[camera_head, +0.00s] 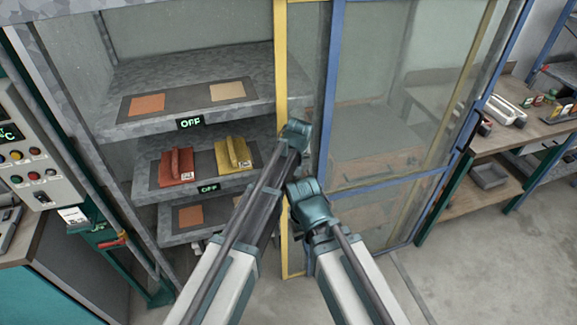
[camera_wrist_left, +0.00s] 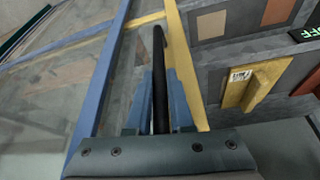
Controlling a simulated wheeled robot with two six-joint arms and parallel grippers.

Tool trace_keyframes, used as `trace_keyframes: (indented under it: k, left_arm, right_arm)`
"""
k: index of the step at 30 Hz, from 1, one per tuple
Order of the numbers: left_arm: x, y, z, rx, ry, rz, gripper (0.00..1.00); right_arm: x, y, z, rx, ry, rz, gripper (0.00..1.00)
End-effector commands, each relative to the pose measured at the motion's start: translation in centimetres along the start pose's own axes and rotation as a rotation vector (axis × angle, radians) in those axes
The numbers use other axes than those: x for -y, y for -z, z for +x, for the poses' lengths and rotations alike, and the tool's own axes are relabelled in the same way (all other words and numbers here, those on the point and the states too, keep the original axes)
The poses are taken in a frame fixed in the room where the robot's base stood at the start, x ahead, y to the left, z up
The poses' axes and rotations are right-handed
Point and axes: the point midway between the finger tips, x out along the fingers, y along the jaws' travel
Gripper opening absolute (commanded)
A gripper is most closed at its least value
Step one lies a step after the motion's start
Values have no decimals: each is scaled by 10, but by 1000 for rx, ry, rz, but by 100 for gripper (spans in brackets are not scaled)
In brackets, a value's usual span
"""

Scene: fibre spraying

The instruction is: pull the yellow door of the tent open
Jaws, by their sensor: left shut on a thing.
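The tent's yellow door shows in the head view as an upright yellow post (camera_head: 281,60) near the middle, at the left edge of the clear panels. A second yellow bar shows through the blue-framed panel (camera_head: 328,100) at right. In the left wrist view the yellow post (camera_wrist_left: 183,60) runs beside a black bar (camera_wrist_left: 158,50). My left gripper (camera_wrist_left: 160,90) has its blue fingers on both sides of this bar and is shut on it. In the head view its fingers are hidden by my arm. My right arm ends beside the post; its gripper fingers cannot be seen.
Left of the post the tent front is uncovered, showing grey shelves (camera_head: 250,95) with orange and tan squares, a red block (camera_head: 177,166) and a yellow block (camera_head: 233,153). A control panel (camera_head: 35,150) stands at left. A workbench (camera_head: 525,130) stands at right; floor there is clear.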

Motion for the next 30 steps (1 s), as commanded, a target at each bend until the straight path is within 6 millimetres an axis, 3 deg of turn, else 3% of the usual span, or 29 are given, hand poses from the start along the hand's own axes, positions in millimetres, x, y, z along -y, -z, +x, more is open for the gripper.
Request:
trace_keyframes:
  k: [14,15,20,30]
  left_arm:
    - [-4,0,0,2,0,-1,0]
    - [-4,0,0,2,0,-1,22]
    - [-4,0,0,1,0,-1,50]
    - [-4,1,-1,1,0,-1,50]
  right_arm:
    - [0,0,0,0,0,0,0]
    - [0,0,0,0,0,0,0]
    - [0,0,0,0,0,0,0]
    - [0,0,-1,0,0,0,0]
